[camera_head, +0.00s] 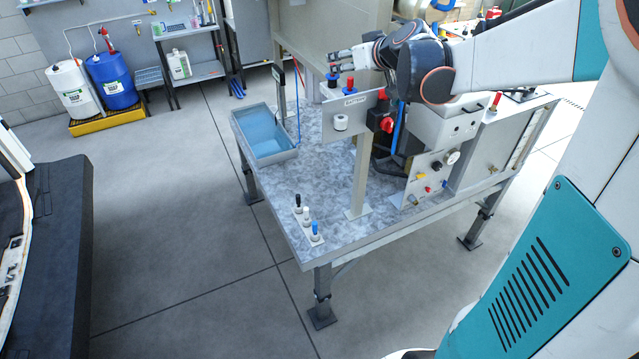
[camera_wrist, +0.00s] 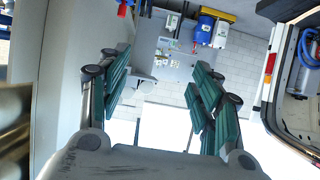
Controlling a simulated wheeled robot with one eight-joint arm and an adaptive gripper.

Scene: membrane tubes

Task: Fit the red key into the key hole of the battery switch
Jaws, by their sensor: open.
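A pale upright panel (camera_head: 366,106) labelled BATTERY stands on a post at the table's middle, with a round white knob (camera_head: 340,122) on its face. A small red-topped piece (camera_head: 349,83) and a blue-topped piece (camera_head: 332,77) show at its upper edge. A red and black fitting (camera_head: 386,124) is at its right side. I cannot tell which red part is the key, and no key hole is clear. My gripper (camera_head: 340,61) is above the panel, pointing left. In the wrist view my gripper (camera_wrist: 164,82) is open, with nothing between its fingers.
The grey marbled table (camera_head: 330,188) holds a blue basin (camera_head: 264,136) at left and a front strip (camera_head: 318,239) with black, white and blue-topped pieces. A grey box with coloured knobs (camera_head: 428,184) stands right of the post. The tabletop between basin and post is clear.

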